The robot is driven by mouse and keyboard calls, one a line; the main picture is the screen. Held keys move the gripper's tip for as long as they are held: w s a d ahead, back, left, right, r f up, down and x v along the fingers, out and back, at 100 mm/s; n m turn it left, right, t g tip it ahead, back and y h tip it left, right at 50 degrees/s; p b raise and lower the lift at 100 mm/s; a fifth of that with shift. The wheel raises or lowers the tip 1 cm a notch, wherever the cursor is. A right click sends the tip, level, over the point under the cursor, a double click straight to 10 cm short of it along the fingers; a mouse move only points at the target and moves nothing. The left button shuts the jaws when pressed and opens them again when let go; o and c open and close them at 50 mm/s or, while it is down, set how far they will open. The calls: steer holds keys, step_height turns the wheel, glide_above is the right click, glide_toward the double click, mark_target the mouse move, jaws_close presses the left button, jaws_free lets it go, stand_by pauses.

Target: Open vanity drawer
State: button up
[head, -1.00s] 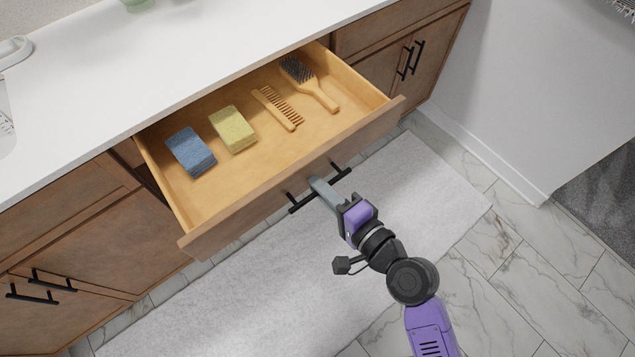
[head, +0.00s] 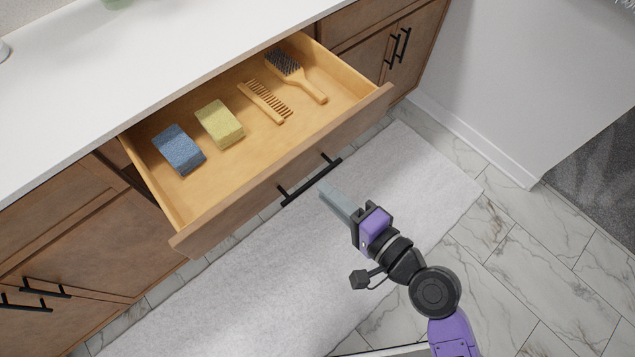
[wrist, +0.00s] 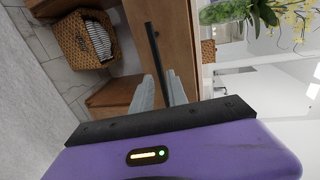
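The wooden vanity drawer (head: 290,168) is pulled well out of the vanity, its light interior in full view. Its black bar handle (head: 310,180) is on the front face. My gripper holds nothing.
The drawer holds a blue sponge (head: 179,149), a yellow sponge (head: 220,124), a wooden comb (head: 266,102) and a hairbrush (head: 296,74). A pale rug (head: 400,180) lies below. A wicker basket (wrist: 88,40) shows in the wrist view. A wall (head: 510,90) stands at right.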

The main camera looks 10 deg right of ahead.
steer(key=v, duration=0.2)
steer(key=shift+s+d+r, duration=0.1)
steer(key=shift+s+d, duration=0.05)
steer(key=shift+s, duration=0.1)
stand_by(0.4)
steer(key=s+d+r+n+t+h, duration=0.35)
steer(key=d+n+h, duration=0.2)
steer(key=d, duration=0.35)
steer(key=s+d+r+n+g+h+p, duration=0.1)
steer(key=s+r+n+p, duration=0.1)
steer(key=s, duration=0.7)
steer(key=s+d+r+n+h+p, duration=0.1)
steer(key=s+d+r+n+h, duration=0.1)
steer(key=s, duration=0.7)
step_height(320, 180, up, 3)
steer(key=shift+s+d+f+n+g+p, duration=0.25)
steer(key=shift+s+n+g+p, duration=0.1)
steer(key=shift+n, duration=0.5)
